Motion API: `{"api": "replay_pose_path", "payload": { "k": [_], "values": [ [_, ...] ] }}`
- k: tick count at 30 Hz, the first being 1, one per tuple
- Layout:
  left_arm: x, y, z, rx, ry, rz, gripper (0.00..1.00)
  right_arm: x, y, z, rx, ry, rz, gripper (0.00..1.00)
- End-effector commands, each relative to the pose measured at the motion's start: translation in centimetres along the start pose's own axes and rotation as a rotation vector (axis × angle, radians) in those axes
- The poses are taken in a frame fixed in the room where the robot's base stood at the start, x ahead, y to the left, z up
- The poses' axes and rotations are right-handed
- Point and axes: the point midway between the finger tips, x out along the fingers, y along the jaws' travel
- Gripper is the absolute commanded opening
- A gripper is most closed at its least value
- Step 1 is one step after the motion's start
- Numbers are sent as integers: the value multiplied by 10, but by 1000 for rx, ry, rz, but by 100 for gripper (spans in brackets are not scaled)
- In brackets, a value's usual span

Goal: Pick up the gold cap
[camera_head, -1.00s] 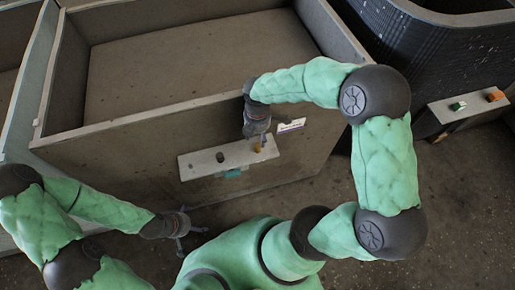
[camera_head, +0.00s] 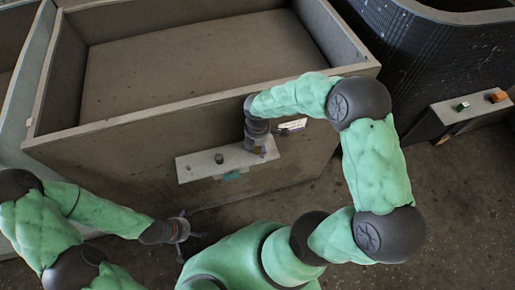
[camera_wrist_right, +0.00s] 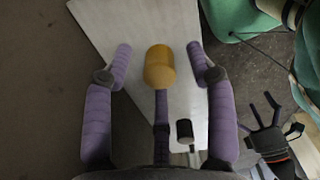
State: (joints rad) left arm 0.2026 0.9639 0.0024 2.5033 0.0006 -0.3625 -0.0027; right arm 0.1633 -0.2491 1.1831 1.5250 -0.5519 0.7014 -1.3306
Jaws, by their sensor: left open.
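The gold cap (camera_wrist_right: 159,67) stands on a pale shelf panel (camera_wrist_right: 100,22) in the right wrist view. My right gripper (camera_wrist_right: 159,55) is open, with its purple fingers spread to the left, right and below the cap; a clear gap shows at each side. In the head view my right gripper (camera_head: 259,148) is over the right part of the panel (camera_head: 200,167), largely hiding the cap. My left gripper (camera_head: 187,236) is open and empty, low and left of the panel; it also shows in the right wrist view (camera_wrist_right: 266,125).
A black cylindrical part (camera_wrist_right: 184,130) stands on the same panel. The panel is on the front of a large open brown bin (camera_head: 110,150). A small label (camera_head: 292,126) is right of my right gripper. Another ledge (camera_head: 470,110) holds green and orange parts.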

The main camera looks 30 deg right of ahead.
Motion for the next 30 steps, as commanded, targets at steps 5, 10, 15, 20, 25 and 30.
{"api": "replay_pose_path", "payload": {
  "k": [5, 10, 15, 20, 25, 30],
  "values": [
    [0, 0, 0, 0, 0, 0, 100, 0, 0, 0, 0, 0, 0, 8],
    [0, 0, 0, 0, 0, 0, 100, 0, 0, 0, 0, 0, 0, 6],
    [0, 0, 0, 0, 0, 0, 100, -1, 0, 0, 0, 0, 0, 6],
    [-3, 1, 0, 0, 0, 0, 100, -6, 0, 0, 0, 0, 1, 6],
    [-13, 5, 0, 0, 0, 0, 100, -23, 1, 0, 0, 0, 2, 6],
    [-27, 10, 1, 0, 0, 0, 100, -53, -13, 6, 3, -1, 3, 6]
  ]
}}
